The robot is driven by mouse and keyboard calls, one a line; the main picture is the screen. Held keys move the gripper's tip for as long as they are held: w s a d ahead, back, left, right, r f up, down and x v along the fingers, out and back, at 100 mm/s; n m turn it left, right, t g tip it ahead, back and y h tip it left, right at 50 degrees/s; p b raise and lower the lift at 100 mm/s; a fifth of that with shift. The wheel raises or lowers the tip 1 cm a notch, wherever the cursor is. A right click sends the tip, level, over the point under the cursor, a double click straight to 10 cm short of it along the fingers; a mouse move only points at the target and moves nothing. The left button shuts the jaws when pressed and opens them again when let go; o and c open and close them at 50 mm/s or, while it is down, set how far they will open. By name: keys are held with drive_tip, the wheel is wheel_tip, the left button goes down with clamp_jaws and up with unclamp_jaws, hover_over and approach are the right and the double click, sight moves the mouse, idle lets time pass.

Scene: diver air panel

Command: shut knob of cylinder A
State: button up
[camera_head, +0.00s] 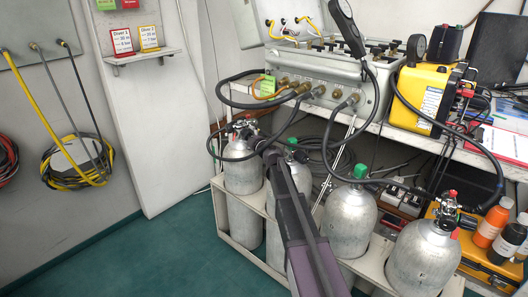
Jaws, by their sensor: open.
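Several grey cylinders stand in a white rack (238,238); I can read no letter on any, so I cannot tell which is cylinder A. The leftmost cylinder (240,172) has a dark valve with a hose at its top. A second cylinder (300,178) is partly hidden behind my arm. A third cylinder (348,225) has a green knob (361,171). The rightmost cylinder (422,258) has a valve with red parts (452,196). My gripper (258,141) is open beside the leftmost cylinder's valve; contact with a knob cannot be made out.
A grey air panel (318,72) with brass fittings sits on the shelf above the cylinders. Black hoses loop down from it around the valves. A yellow case (420,95) stands right of it. The green floor (110,262) at left is clear.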

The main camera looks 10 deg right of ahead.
drive_tip(key=n, duration=0.5)
drive_tip(key=shift+n, duration=0.4)
drive_tip(key=n, duration=0.6)
drive_tip(key=shift+r+h, duration=0.1)
drive_tip(key=shift+h, duration=0.2)
drive_tip(key=n, duration=0.5)
drive_tip(key=shift+a+n, duration=0.1)
drive_tip(key=shift+n, duration=0.2)
drive_tip(key=shift+n+t, duration=0.3)
drive_tip(key=shift+n, duration=2.8)
drive_tip(key=v, duration=1.4)
drive_tip(key=shift+r+h, duration=0.25)
drive_tip(key=shift+h, duration=0.05)
drive_tip(key=shift+s+a+m, duration=0.1)
drive_tip(key=shift+s+m, duration=0.05)
drive_tip(key=shift+m, duration=0.15)
